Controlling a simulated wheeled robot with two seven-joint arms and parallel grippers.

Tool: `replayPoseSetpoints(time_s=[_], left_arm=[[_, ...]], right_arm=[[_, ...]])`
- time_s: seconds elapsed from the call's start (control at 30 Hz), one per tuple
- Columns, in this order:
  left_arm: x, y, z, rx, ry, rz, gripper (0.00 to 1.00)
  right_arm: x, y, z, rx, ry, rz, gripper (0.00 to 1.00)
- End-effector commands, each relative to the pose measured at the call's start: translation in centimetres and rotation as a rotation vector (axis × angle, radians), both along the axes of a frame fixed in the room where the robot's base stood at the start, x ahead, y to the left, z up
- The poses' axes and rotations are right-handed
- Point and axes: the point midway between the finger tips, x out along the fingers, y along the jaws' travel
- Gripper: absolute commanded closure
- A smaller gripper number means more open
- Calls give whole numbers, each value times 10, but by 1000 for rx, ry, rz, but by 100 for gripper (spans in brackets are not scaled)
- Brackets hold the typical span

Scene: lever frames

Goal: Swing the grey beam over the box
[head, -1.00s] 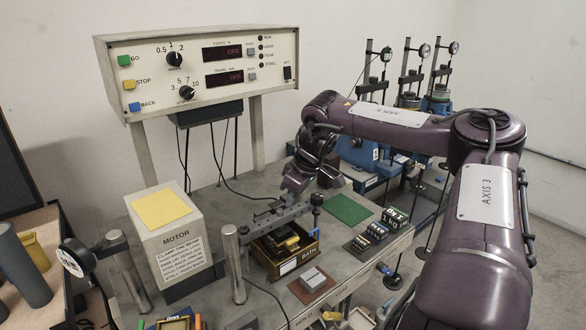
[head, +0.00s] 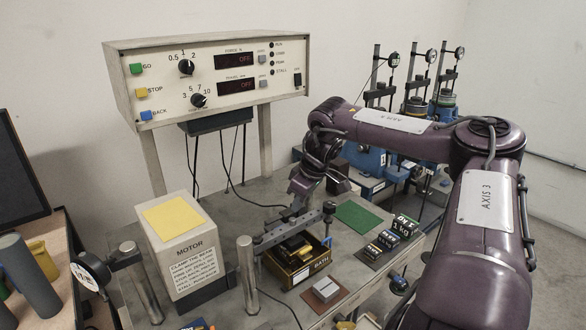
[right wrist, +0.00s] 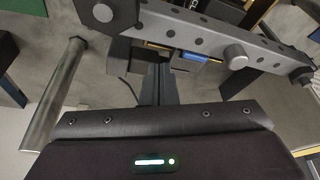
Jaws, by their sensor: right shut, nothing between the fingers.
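The grey beam (head: 290,233), a bar with a row of holes, lies across above the box. The box (head: 318,263) is dark yellow, marked BATH, with dark and yellow parts inside. In the right wrist view the beam (right wrist: 205,38) crosses the top, with round knobs on it. My right gripper (head: 292,212) is shut and empty, low at the beam's back side. In the right wrist view its fingers (right wrist: 158,80) reach up to the beam's edge; I cannot tell whether they touch it. My left gripper is out of view.
A motor box (head: 183,250) and steel posts (head: 247,275) stand left of the beam. A control panel (head: 210,80) stands behind. Several black weights (head: 385,240), a green mat (head: 358,216) and a grey block on a brown plate (head: 325,289) lie to the right.

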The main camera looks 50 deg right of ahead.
Motion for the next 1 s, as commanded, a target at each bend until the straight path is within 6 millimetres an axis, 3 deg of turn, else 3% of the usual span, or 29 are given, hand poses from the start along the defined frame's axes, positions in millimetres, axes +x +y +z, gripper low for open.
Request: replayPoseSetpoints(time_s=[0.1,0.2,0.33,0.5,0.63,1.0], left_arm=[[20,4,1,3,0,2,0],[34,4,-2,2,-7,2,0],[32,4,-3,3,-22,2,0],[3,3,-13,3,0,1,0],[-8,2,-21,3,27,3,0],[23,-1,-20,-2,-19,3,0]], right_arm=[[20,-1,2,0,-1,0,100],[26,0,7,-1,6,1,100],[10,0,24,-1,-5,2,100],[-11,1,55,-3,-17,0,100],[-12,3,74,-4,-8,0,100],[-20,5,96,-3,-5,1,100]])
